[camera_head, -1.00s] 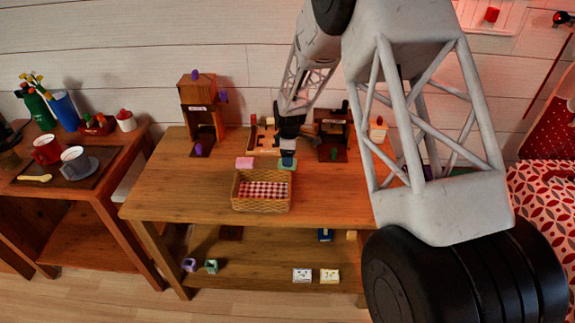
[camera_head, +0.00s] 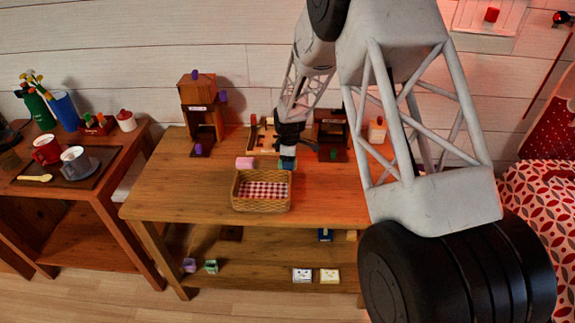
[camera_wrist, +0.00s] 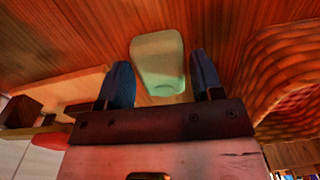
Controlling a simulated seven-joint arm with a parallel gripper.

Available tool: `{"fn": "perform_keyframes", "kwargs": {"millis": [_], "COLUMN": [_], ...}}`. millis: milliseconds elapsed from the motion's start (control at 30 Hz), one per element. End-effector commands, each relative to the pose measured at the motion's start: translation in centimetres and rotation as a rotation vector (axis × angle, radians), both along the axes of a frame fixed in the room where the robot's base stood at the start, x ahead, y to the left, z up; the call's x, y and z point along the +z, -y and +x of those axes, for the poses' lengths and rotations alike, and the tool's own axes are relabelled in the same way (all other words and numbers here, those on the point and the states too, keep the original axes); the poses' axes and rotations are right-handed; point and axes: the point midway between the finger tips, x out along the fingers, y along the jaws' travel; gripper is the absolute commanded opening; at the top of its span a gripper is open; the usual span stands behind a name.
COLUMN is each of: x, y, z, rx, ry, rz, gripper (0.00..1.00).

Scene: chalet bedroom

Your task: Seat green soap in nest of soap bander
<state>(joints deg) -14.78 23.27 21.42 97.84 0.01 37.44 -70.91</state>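The green soap (camera_wrist: 158,62) is a pale block on the wooden table top. In the wrist view it lies between and slightly beyond the two blue fingertips of my open gripper (camera_wrist: 162,82), with a narrow gap at the right finger. In the head view my gripper (camera_head: 287,161) is low behind the basket and mostly hides the soap. Wooden devices stand at the back: a tall one with purple knobs (camera_head: 199,115), a low light one (camera_head: 262,138) and a dark one with a green knob (camera_head: 331,130). I cannot tell which is the soap bander; no nest is clear.
A wicker basket (camera_head: 262,207) with a checked lining stands just in front of my gripper; it also shows at right in the wrist view (camera_wrist: 290,75). A pink soap (camera_head: 245,163) lies left of my gripper. The table's left part is clear.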

Motion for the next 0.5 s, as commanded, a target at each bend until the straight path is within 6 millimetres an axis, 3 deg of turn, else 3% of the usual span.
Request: {"fn": "perform_keyframes", "kwargs": {"millis": [33, 233, 500], "x": [0.0, 0.02, 0.14], "y": [0.0, 0.0, -0.01], "z": [0.0, 0.01, 0.02], "rx": [0.0, 0.0, 0.0], "ry": [0.0, 0.0, 0.0], "rz": [0.0, 0.0, 0.0], "gripper": [0.53, 0.24, 0.23]}}
